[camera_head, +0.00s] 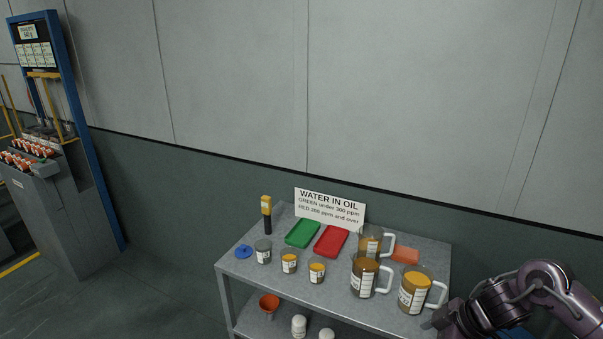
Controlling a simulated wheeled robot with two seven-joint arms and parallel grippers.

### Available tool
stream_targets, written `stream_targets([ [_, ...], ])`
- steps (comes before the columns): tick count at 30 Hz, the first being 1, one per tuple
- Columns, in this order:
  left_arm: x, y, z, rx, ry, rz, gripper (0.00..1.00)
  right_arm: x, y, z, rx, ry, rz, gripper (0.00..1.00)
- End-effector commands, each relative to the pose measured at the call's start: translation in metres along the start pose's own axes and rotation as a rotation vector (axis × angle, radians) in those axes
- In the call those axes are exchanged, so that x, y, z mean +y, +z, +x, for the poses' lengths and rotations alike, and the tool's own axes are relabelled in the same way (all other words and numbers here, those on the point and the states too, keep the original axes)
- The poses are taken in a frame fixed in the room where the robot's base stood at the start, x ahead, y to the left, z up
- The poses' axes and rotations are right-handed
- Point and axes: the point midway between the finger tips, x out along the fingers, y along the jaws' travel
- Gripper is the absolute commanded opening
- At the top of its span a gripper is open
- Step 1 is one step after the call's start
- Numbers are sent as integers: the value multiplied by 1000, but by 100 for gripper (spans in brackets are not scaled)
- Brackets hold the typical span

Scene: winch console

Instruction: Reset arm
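My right arm comes in at the lower right, folded, over the right end of the grey metal table (340,285). The dark end of my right gripper (437,319) is at the table's right front, close to the handle of the front right jug (414,291). The fingers are too small and dark to tell open from shut, and I cannot tell whether they touch the jug. My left arm and gripper are out of view.
On the table are two more jugs (364,278), several small jars (289,262), a green tray (302,233), a red tray (331,241), a yellow-black handheld device (266,214), a blue lid (243,252) and a sign (330,208). A console (50,180) stands far left; floor between is clear.

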Motion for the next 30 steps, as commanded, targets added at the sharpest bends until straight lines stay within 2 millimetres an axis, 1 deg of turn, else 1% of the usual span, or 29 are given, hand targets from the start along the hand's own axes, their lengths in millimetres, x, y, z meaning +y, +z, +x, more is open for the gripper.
stream_targets([
  [1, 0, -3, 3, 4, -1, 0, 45, 2, 1, 14, 24, -4, 15, 93],
  [5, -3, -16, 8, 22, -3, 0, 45, 11, 2, 50, 99, 8, 62, 93],
  [7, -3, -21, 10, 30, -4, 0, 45, 17, 5, 74, 141, 21, 97, 93],
  [10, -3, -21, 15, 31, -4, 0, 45, 23, 17, 113, 194, 49, 162, 93],
  [11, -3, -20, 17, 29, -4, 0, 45, 24, 23, 126, 208, 59, 186, 93],
  [12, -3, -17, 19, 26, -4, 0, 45, 26, 33, 145, 223, 74, 221, 93],
  [14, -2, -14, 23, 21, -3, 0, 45, 24, 52, 177, 239, 102, 281, 93],
  [15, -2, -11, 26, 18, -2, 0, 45, 21, 69, 201, 242, 122, 326, 93],
  [17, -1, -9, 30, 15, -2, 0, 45, 12, 98, 235, 234, 156, 393, 93],
  [18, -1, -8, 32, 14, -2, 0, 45, 4, 119, 256, 221, 179, 436, 93],
  [20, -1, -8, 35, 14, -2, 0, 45, -12, 150, 285, 193, 210, 494, 93],
  [21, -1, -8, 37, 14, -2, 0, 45, -26, 171, 302, 169, 228, 530, 93],
  [23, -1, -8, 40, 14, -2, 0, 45, -49, 204, 326, 125, 251, 582, 93],
  [24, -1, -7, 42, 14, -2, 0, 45, -66, 225, 340, 92, 265, 612, 93],
  [26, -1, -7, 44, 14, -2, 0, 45, -95, 255, 360, 39, 280, 655, 93],
  [27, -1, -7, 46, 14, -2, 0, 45, -116, 275, 371, 1, 289, 681, 93],
  [29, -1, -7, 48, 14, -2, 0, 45, -149, 303, 385, -59, 298, 715, 93],
  [30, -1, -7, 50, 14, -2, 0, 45, -173, 321, 393, -99, 302, 736, 93],
])
